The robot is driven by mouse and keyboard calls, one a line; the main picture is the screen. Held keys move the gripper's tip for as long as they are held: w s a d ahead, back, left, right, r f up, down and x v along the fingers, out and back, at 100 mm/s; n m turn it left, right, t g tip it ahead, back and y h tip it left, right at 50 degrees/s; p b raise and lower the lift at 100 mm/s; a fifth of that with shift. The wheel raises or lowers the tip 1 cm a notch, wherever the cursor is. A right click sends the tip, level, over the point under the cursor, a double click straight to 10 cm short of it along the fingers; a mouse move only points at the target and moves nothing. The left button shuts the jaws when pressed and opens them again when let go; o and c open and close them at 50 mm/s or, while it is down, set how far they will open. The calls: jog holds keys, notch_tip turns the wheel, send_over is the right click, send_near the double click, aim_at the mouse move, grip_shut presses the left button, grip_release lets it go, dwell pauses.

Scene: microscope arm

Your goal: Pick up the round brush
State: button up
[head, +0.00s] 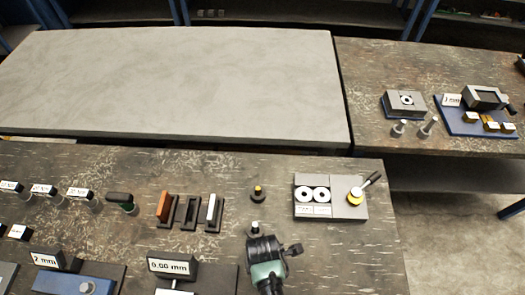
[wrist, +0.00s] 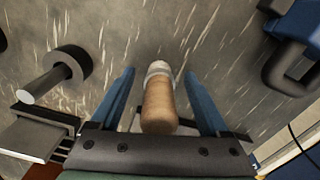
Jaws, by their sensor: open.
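A round wooden handle with a pale collar at its far end, which looks like the round brush (wrist: 158,104), shows in the middle of the wrist view. My gripper (wrist: 160,82) is open, with one blue finger on each side of the handle and a visible gap to both. I cannot tell from the picture how deep the handle sits between the fingers. In the head view my gripper (head: 266,262) is over the near table at bottom centre. Its fingers are hidden there, and I cannot make out the brush for sure.
A small yellow-topped piece (head: 257,192) stands just beyond my gripper. A grey block with two white rings (head: 318,200) lies to its right. The far grey table (head: 180,85) is bare.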

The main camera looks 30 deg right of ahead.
grip_shut()
jog(key=shift+r, duration=0.15)
notch_tip(320, 180, up, 10)
jog(key=shift+f, duration=0.1)
dwell(0.7)
